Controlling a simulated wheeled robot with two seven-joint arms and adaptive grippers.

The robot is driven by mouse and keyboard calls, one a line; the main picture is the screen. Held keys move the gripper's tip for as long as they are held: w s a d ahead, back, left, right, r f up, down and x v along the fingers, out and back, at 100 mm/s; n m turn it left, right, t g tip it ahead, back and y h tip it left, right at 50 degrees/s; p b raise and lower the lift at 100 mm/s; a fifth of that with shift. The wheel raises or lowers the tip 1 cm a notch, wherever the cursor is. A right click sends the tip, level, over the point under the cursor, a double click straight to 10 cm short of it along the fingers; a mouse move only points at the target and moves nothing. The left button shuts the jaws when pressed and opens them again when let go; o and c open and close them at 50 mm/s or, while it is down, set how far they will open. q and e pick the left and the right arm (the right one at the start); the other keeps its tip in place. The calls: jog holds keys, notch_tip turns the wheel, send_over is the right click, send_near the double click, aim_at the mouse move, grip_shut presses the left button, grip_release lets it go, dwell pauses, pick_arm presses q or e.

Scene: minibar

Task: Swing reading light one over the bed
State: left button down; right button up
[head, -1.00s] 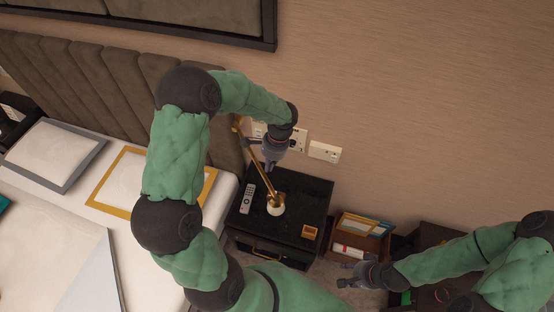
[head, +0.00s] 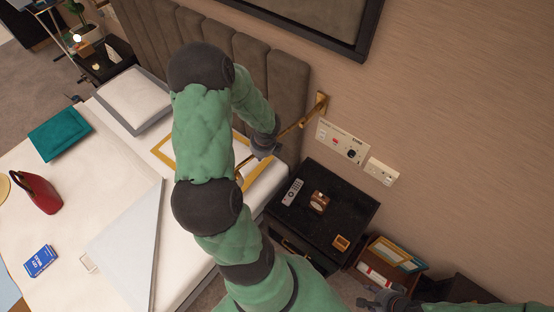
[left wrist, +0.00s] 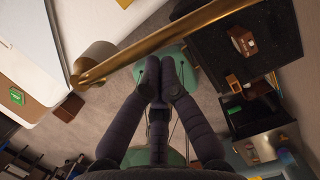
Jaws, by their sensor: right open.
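The brass reading light arm (head: 298,126) runs from its wall mount (head: 321,100) down and left, so its lamp end (head: 239,176) is at the bed's near edge. In the left wrist view the brass arm (left wrist: 170,43) crosses just past my fingertips, with its round lamp head (left wrist: 97,58) at the left, beside the white bed. My left gripper (head: 265,146) is at the arm's middle. Its fingertips (left wrist: 159,62) are together beside the bar, not around it; whether they touch cannot be told. My right gripper (head: 376,300) is open and empty, low at the right.
The black nightstand (head: 345,195) holds a remote (head: 292,192), a small brown clock (head: 319,202) and an orange-brown box (head: 341,243). A wall panel (head: 341,142) and socket (head: 381,171) are above it. The bed (head: 110,190) carries a red bag (head: 39,193) and a blue box (head: 40,261).

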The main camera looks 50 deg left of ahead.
pick_arm(q)
jog(key=a+m+t+p, duration=0.1)
jog(key=a+m+p, duration=0.2)
jog(key=a+p, duration=0.2)
jog(key=shift+a+m+p, duration=0.3)
jog(key=shift+a+m, duration=0.1)
jog(key=shift+a, duration=1.45)
pick_arm(e)
notch_tip(320, 180, up, 6)
jog(key=shift+r, duration=0.2)
